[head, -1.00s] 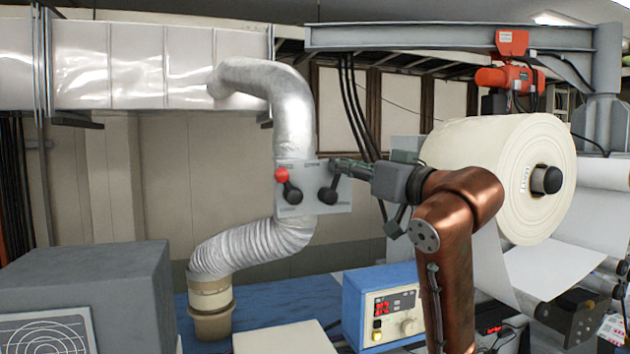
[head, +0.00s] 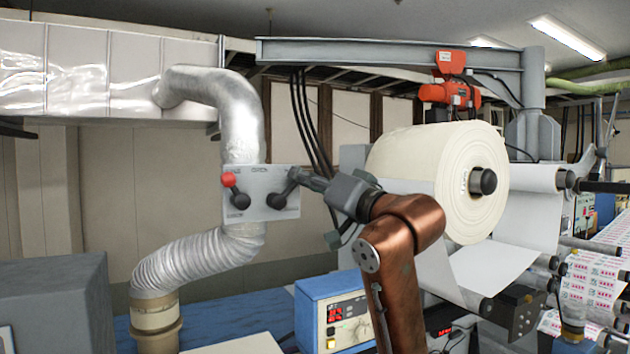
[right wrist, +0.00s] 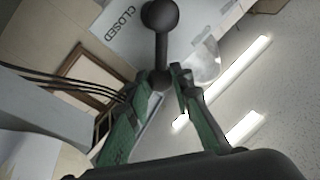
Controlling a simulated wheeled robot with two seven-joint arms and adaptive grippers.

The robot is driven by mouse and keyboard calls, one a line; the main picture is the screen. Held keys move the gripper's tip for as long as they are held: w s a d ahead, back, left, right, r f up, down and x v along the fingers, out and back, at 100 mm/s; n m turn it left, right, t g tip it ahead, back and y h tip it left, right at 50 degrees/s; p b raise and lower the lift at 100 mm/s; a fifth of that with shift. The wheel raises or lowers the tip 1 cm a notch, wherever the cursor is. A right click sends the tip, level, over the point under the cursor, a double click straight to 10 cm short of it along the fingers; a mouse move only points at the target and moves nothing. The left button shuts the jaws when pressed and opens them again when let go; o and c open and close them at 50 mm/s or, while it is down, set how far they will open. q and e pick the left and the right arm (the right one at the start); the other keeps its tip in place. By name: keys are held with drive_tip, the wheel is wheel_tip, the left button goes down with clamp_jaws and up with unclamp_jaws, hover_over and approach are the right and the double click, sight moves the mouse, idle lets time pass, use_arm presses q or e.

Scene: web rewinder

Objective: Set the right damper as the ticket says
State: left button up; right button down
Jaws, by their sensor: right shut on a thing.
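A pale damper plate (head: 258,206) sits on the silver duct and carries two levers. The left lever (head: 239,200) has a red knob and points up and slightly left. The right damper lever (head: 287,190) is black and tilts up and to the right from its hub. My right gripper (head: 304,178) is shut on its outer end. In the right wrist view, the fingers (right wrist: 166,78) close on the knob of the black lever (right wrist: 161,45), near a printed word CLOSED. I see no readable ticket. My left gripper is out of view.
A ribbed silver hose (head: 190,258) runs below the plate to a beige collar (head: 155,318). A blue control box (head: 325,312) stands under my right arm. A large paper roll (head: 425,170) is close to the arm's right. A grey box (head: 55,300) is at lower left.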

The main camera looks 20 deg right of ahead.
drive_tip(key=c, duration=1.7)
unclamp_jaws()
drive_tip(key=shift+w+a, duration=0.1)
drive_tip(key=shift+a, duration=0.05)
drive_tip(key=v, duration=1.2)
